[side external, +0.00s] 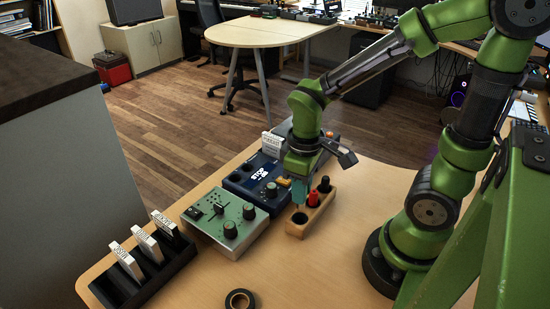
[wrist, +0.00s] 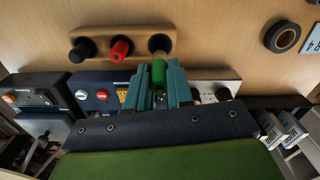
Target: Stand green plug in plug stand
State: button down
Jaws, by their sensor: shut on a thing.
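My gripper (side external: 298,192) is shut on the green plug (wrist: 158,72), which shows between the two teal fingers in the wrist view. The wooden plug stand (side external: 310,214) lies on the table below and beside my gripper; it also shows in the wrist view (wrist: 98,40). It holds a red plug (side external: 313,198) and a black plug (side external: 324,184). Its end hole (wrist: 158,43) shows dark and open, close to the green plug's tip. I cannot tell whether the tip is over the hole's edge. In the side view my fingers hide most of the green plug.
A green knob box (side external: 226,222) and a dark blue box (side external: 250,180) stand left of the stand. A black rack (side external: 140,268) with several white labelled cards is at the front left. A black tape roll (side external: 240,300) lies at the front. The table right of the stand is clear.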

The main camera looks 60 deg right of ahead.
aim_at(300, 209)
jog(key=shift+f, duration=2.7)
jog(key=shift+f, duration=0.65)
jog(key=c, duration=0.9)
grip_release()
jog(key=shift+r, duration=0.15)
jog(key=shift+r, duration=2.85)
jog(key=shift+r, duration=2.5)
